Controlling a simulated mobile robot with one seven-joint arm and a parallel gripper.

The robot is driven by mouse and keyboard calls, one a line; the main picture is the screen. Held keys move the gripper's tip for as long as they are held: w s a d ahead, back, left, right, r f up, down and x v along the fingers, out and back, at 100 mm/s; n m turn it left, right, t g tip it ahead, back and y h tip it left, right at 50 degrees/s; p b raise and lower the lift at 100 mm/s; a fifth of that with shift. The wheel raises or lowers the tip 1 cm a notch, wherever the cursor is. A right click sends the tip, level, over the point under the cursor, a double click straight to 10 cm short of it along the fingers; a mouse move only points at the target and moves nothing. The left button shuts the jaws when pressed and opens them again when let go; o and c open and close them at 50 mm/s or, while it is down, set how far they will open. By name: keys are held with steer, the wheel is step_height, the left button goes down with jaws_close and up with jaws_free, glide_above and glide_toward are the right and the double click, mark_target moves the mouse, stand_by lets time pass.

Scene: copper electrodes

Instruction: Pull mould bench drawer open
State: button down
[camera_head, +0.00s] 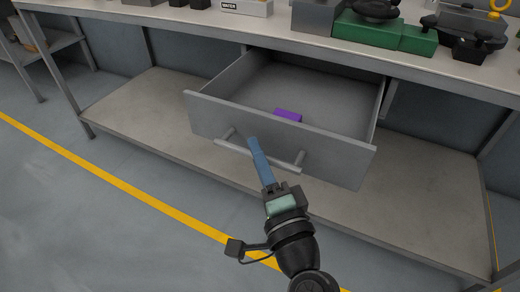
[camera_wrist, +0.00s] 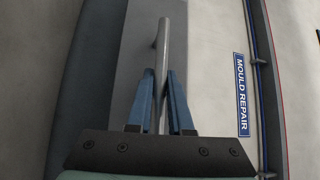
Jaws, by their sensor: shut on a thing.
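The grey drawer (camera_head: 332,158) under the bench stands well open, pulled out toward me. Its bar handle (camera_head: 285,161) runs along the front, held by two posts. My gripper (camera_head: 252,142) reaches up from below, its blue fingers at the handle's middle. In the wrist view the handle bar (camera_wrist: 165,45) passes between the two blue fingers (camera_wrist: 160,95), which are shut on it. A purple block (camera_head: 288,115) lies inside the drawer, just behind the front panel. The fingers hide part of the handle in the head view.
The bench top (camera_head: 290,34) above carries a box labelled "WATER" (camera_head: 245,7), a green item (camera_head: 368,32) and dark tools. The lower shelf (camera_head: 130,112) below the drawer is bare. A "MOULD REPAIR" sign (camera_wrist: 242,94) shows in the wrist view. The floor in front is clear, with a yellow line.

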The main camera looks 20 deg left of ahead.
steer(key=shift+s, duration=0.1)
steer(key=shift+d, duration=0.1)
steer(key=c, duration=0.8)
jaws_free()
steer(key=shift+c, duration=0.2)
steer(key=v, duration=1.3)
